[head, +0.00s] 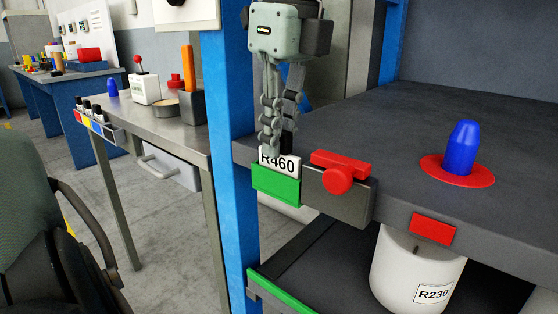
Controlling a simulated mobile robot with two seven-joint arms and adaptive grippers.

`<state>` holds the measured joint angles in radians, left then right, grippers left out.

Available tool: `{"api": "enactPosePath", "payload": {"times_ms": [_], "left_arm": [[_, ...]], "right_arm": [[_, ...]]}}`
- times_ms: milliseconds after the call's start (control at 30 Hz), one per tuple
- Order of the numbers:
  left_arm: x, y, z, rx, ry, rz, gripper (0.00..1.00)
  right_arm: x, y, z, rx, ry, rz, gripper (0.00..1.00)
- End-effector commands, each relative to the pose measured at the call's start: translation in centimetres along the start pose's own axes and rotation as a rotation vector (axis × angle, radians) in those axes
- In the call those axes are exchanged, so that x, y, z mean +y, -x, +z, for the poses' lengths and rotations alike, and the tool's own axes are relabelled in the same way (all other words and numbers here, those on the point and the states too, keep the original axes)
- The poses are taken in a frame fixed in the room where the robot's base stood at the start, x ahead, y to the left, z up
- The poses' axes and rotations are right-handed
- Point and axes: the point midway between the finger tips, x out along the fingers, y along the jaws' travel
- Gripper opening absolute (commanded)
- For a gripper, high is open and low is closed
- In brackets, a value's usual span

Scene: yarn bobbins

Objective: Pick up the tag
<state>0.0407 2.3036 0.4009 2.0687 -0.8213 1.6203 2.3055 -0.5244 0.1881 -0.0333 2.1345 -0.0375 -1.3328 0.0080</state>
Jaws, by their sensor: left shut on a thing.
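The white tag (279,163) reads "R460". It stands upright at the front edge of the dark shelf (395,125), with its lower edge at the green holder (276,185). I cannot tell whether the tag sits in the holder or just above it. My left gripper (274,148) points down from above and is shut on the tag, its fingertips at the tag's top edge. My right gripper is not in view.
A grey block with a red knob (338,179) is right beside the green holder. A blue bobbin (461,148) stands on a red disc on the shelf. A white bobbin labelled R230 (416,276) is below. A blue post (232,170) rises at left.

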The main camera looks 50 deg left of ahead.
Motion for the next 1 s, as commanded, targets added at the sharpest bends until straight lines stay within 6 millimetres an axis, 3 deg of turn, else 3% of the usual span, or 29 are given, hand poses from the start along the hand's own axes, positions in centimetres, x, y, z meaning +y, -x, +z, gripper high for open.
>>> {"api": "enactPosePath", "payload": {"times_ms": [367,733,1000], "left_arm": [[-0.1,0.9,0.1,-0.001,0.002,-0.003,0.0],[-0.1,7.9,0.9,-0.001,0.003,-0.004,0.0],[0.0,10.0,1.2,0.0,0.001,-0.001,0.0]], "right_arm": [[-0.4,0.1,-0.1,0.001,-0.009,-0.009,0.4],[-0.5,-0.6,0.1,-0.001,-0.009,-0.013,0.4],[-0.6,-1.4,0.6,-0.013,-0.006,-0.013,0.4]]}}
